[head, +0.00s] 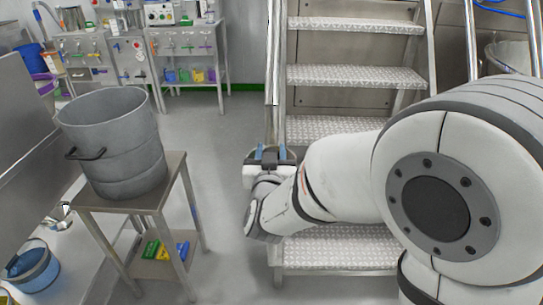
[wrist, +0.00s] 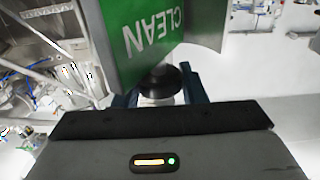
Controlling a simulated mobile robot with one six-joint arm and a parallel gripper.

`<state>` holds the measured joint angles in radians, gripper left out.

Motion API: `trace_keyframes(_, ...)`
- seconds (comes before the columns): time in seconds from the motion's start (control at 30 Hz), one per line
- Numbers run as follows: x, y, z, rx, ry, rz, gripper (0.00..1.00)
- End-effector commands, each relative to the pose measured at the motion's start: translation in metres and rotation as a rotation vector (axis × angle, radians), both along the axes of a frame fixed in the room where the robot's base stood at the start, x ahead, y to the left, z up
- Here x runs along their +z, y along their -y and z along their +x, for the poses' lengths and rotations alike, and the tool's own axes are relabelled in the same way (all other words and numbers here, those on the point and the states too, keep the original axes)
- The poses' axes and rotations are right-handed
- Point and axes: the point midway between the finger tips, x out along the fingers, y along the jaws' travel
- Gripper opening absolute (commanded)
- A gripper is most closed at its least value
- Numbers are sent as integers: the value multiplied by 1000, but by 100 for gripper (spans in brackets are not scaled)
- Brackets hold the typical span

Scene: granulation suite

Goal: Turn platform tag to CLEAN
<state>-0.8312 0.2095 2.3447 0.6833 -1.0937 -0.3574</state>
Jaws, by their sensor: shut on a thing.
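The platform tag (wrist: 125,45) shows in the wrist view as a green plate reading CLEAN, its letters upside down and tilted in the picture. A black round knob (wrist: 168,80) sits below the plate's lower edge. My gripper (wrist: 160,97) has its two blue fingers on either side of the knob and is shut on it. In the head view my gripper (head: 268,155) is at the left rail of the steps, its blue fingertips pointing up. The tag's face cannot be made out there.
The metal steps (head: 350,76) stand behind and beside my arm. A grey drum (head: 115,140) stands on a small steel table (head: 150,196) at left. Steel benches (head: 187,36) line the back. Open floor (head: 220,150) lies between table and steps.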

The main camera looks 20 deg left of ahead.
Motion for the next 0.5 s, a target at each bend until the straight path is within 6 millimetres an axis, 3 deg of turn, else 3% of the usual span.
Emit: trace_keyframes(0.5,-5,2,1,354,2,0,15)
